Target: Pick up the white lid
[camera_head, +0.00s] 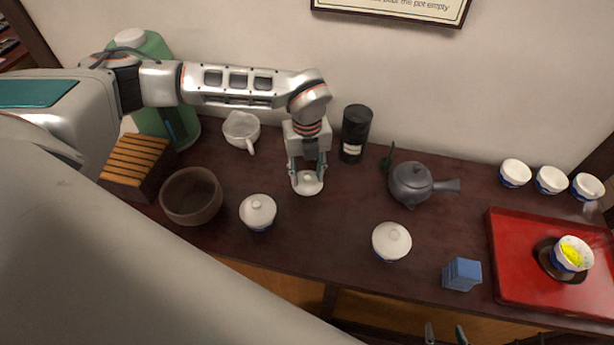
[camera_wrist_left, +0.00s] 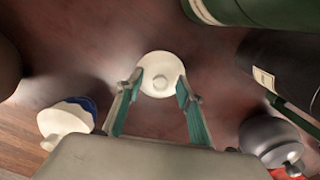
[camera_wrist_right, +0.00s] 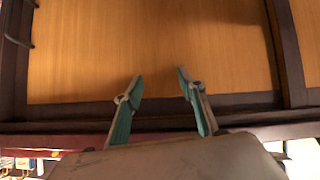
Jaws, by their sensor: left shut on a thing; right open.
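The white lid (camera_head: 308,187) is a round disc with a small knob, low over or on the dark table (camera_head: 330,235); I cannot tell if it touches the wood. My left gripper (camera_head: 308,178) points down with its fingers on either side of the lid and is shut on it. The left wrist view shows the lid (camera_wrist_left: 160,62) between the fingertips. My right gripper (camera_wrist_right: 160,85) is open and empty, in front of the table's front edge. Two lidded cups, one at left (camera_head: 258,213) and one at right (camera_head: 391,243), stand on the table.
A brown bowl (camera_head: 191,196) and slatted wooden block (camera_head: 137,163) stand left. A white pouring cup (camera_head: 241,129) and black canister (camera_head: 356,132) stand behind. A grey teapot (camera_head: 410,184), blue box (camera_head: 462,274) and red tray (camera_head: 510,265) are to the right.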

